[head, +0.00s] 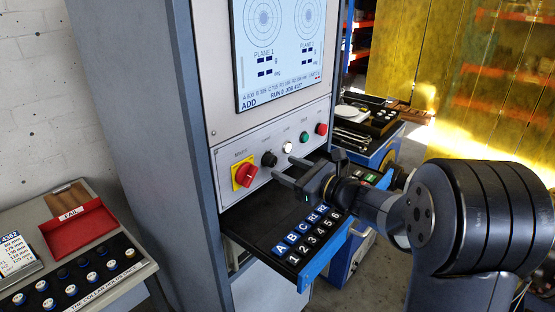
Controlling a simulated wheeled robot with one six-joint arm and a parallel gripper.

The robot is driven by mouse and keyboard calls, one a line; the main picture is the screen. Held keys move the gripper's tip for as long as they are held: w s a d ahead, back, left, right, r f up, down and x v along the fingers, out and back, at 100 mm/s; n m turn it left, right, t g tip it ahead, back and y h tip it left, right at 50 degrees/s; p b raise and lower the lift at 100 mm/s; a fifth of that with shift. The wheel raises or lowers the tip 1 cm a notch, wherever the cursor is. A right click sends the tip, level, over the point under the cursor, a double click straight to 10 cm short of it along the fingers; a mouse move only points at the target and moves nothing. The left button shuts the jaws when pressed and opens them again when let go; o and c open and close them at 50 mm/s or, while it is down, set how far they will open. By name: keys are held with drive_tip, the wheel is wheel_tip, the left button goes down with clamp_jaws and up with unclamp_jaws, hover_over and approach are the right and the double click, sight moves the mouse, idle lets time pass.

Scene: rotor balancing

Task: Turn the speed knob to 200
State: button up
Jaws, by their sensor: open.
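The black knob (269,159), likely the speed knob, is on the grey control panel (226,162) between the red-and-yellow main switch and a white button. Its label and pointer are too small to read, so its setting cannot be told. My gripper (282,165) is open and empty. Its two fingers point at the panel, with the tips just right of and below the knob in the picture. I see no contact with the knob, and the gap to the panel is hard to judge.
The main switch (244,174) is close left of the fingers. White (288,147), green (304,138) and red (320,129) buttons run to the right. A screen (285,50) is above. A drawer with lettered and numbered keys (305,235) juts out below my gripper. A red tray (75,228) is at left.

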sight(274, 162)
drive_tip(key=x, duration=0.4)
drive_tip(key=shift+p, duration=0.35)
drive_tip(key=shift+c, duration=0.3)
drive_tip(key=c, duration=0.9)
